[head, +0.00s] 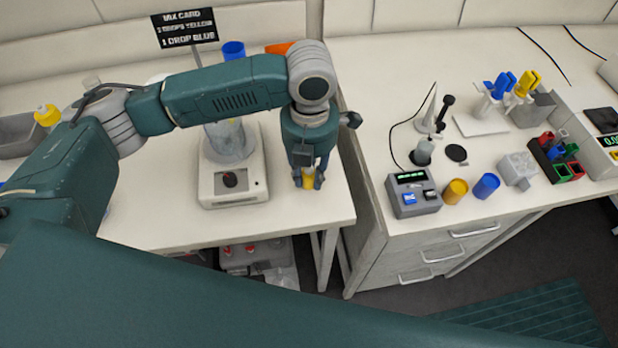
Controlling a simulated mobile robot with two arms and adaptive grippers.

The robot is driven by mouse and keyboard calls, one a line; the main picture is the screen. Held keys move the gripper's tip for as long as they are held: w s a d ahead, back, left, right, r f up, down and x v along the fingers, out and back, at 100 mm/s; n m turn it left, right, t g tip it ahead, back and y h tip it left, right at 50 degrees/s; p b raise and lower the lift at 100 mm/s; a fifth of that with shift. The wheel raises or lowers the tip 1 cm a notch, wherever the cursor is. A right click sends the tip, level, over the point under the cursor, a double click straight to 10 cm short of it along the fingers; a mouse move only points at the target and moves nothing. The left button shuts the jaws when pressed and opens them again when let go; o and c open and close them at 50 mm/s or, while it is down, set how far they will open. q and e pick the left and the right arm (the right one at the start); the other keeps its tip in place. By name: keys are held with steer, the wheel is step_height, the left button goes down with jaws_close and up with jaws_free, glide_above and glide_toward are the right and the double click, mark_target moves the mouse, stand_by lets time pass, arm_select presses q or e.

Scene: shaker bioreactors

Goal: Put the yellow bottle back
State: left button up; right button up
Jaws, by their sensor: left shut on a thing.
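My left gripper (306,172) points down over the right part of the left bench, close to its front edge. It is shut on a small yellow bottle (309,180), which is mostly hidden by the fingers; I cannot tell whether it touches the bench top. A clear flask (229,142) stands on a white shaker or stirrer (232,184) with a dark knob, left of the gripper. A yellow-topped item (47,115) sits at a grey tray (20,143) at the far left, partly behind my arm. My right gripper is not in view.
A black mix card sign (185,28) and a blue cup (233,50) stand behind my arm. A gap separates the benches.

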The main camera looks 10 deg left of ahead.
mark_target(309, 182)
arm_select(q)
step_height(309, 182, down, 3)
steer(key=shift+r, duration=0.2)
steer(key=shift+f, duration=0.15)
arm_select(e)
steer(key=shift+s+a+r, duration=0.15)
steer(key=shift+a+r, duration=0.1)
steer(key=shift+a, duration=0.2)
arm_select(q)
steer(key=shift+f, duration=0.1)
steer(key=o, duration=1.1)
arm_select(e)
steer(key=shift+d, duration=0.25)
arm_select(q)
steer(key=shift+r, duration=0.55)
step_height(309, 182, up, 10)
steer(key=shift+w+f+b, duration=0.15)
steer(key=shift+b, duration=0.9)
steer(key=shift+r, duration=0.75)
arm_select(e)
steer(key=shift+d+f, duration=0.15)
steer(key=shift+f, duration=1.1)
